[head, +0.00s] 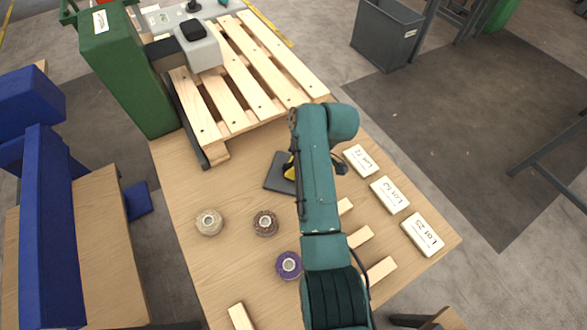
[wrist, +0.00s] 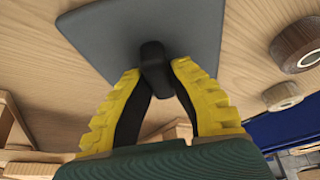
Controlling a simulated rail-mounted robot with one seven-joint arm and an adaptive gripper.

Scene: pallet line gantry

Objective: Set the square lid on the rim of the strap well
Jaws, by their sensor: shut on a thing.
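The square lid (wrist: 115,45) is a thin dark grey plate with a black knob (wrist: 153,62) at its middle. In the wrist view, the yellow fingers of my gripper (wrist: 155,76) are closed around that knob. The lid also shows in the head view (head: 276,181), left of my arm and near the pallet, over the wooden table. My gripper (head: 289,168) is mostly hidden there behind the arm. I cannot tell whether the lid touches the surface beneath it. I cannot make out the strap well in either view; the lid or my arm may cover it.
A slatted pallet (head: 250,75) lies at the table's far end, beside a green post (head: 125,75). Three rolls, beige (head: 209,222), brown (head: 265,223) and purple (head: 288,265), stand left of my arm. Labelled lot boxes (head: 390,195) and wooden blocks (head: 380,270) lie right.

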